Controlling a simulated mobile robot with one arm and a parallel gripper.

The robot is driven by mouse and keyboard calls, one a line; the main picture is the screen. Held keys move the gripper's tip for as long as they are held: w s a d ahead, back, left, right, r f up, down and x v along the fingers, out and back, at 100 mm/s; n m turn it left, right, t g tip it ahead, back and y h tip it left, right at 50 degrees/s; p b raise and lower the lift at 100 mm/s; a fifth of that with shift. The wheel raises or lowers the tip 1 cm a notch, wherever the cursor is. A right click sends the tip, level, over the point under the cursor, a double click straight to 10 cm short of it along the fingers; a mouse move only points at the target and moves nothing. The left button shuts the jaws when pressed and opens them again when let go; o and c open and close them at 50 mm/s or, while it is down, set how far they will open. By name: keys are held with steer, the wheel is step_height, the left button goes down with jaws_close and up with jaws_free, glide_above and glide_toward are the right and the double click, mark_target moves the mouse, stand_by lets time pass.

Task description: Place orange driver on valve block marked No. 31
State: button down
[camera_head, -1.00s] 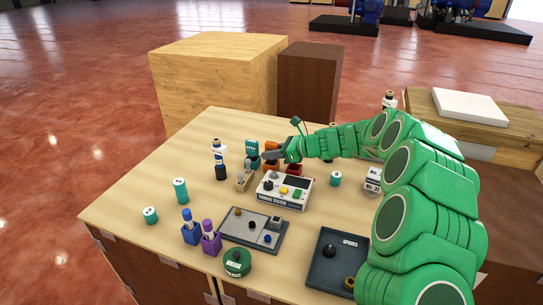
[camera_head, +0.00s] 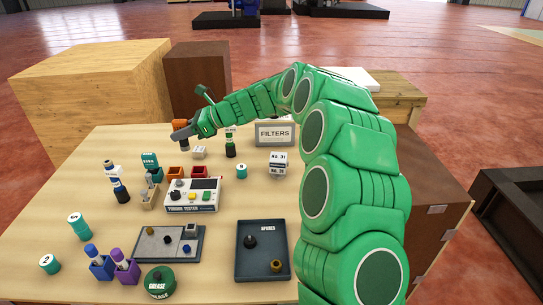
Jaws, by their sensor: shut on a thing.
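The orange driver (camera_head: 180,123) shows as a small orange shape at the tip of my gripper (camera_head: 182,131), which is shut on it. It is held above the table, over the far part behind the red-orange holders. Most of the driver is hidden by the gripper or too small to make out. The valve block marked No. 31 (camera_head: 279,163) is white with a dark label. It stands on the table to the right of my gripper and nearer the camera, apart from it.
The orange holder (camera_head: 173,172) and red holder (camera_head: 200,169) stand behind the torque tester (camera_head: 191,195). A FILTERS box (camera_head: 274,132) stands behind the valve block. A dark-topped bottle (camera_head: 230,146) stands left of the block. A SPARES tray (camera_head: 262,271) lies in front.

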steer(key=s+d+r, duration=0.3)
steer(key=s+d, duration=0.1)
steer(key=d, duration=0.6)
steer(key=s+d+r, duration=0.3)
steer(key=s+d, duration=0.2)
steer(key=d, duration=0.5)
steer(key=s+d+r, duration=0.3)
steer(key=s+d, duration=0.1)
steer(key=d, duration=0.6)
glide_above(278, 157)
steer(key=shift+f, duration=6.55)
steer(key=shift+f, duration=0.1)
steer(key=c, duration=0.9)
jaws_free()
steer(key=shift+c, duration=0.2)
